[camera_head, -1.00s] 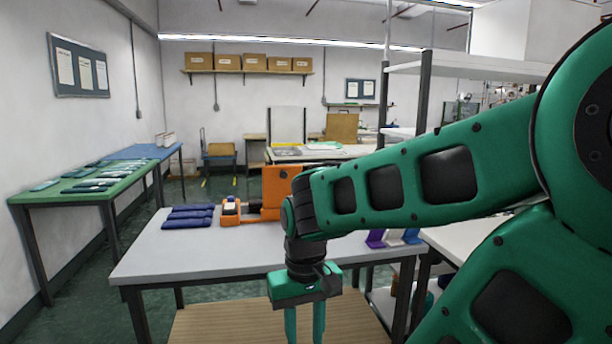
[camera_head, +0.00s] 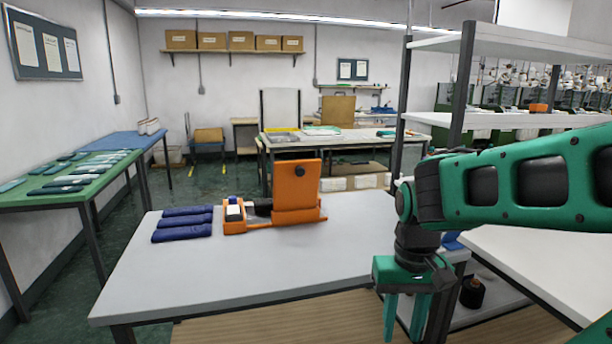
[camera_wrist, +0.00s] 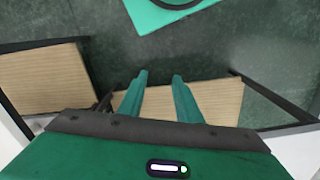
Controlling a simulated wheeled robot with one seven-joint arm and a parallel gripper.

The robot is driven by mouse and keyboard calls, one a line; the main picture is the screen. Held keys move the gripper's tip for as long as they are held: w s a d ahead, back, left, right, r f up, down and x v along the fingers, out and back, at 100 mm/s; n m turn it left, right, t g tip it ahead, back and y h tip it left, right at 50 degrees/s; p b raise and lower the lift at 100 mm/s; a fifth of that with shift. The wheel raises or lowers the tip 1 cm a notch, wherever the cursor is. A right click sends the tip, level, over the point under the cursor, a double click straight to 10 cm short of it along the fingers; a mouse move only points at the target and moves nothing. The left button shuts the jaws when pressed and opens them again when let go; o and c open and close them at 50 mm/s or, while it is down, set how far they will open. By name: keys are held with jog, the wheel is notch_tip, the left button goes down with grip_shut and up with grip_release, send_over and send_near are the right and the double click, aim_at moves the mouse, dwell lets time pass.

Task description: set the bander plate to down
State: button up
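The orange bander (camera_head: 255,227) sits on the grey table toward its back. Its orange plate (camera_head: 297,187), with a dark round knob near the top, stands upright at the right end of the bander. My gripper (camera_head: 402,333) points down at the table's front right edge, well to the right of and nearer than the bander. Its two green fingers are apart with nothing between them, as the wrist view also shows (camera_wrist: 160,80). The wrist view shows floor and wooden boards below, not the bander.
Several dark blue folded pieces (camera_head: 182,223) lie on the grey table (camera_head: 230,280) left of the bander. The table's front and middle are clear. A shelving rack (camera_head: 462,85) and a white table (camera_head: 545,262) stand at the right.

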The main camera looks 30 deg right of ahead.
jog(key=shift+a, duration=0.1)
jog(key=o, duration=0.3)
jog(key=shift+o, duration=0.5)
jog(key=shift+s+r, duration=0.15)
jog(key=shift+r, duration=0.05)
jog(key=n+t+h, duration=0.3)
jog(key=t+h, duration=0.2)
jog(key=t, duration=1.3)
send_near(301, 172)
jog(key=x, duration=0.9)
